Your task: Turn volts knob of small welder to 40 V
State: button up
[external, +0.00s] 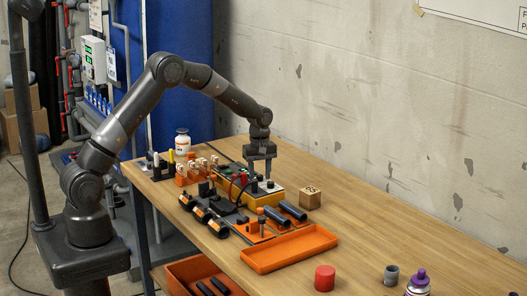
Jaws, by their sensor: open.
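I cannot tell whether the fingers touch that knob. Another dark knob (270,184) shows just right of the fingers. The knob labels and the volts reading are too small to read.
An orange tray (290,262) lies in front of the welder, with dark cylinders (292,211) between. A wooden block (310,198) stands to the right. Orange racks and a white bottle (182,142) stand left. A red cylinder (325,278) and purple-capped can (419,281) are at the front right.

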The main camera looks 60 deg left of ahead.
jog(key=shift+c, duration=0.5)
grip_shut()
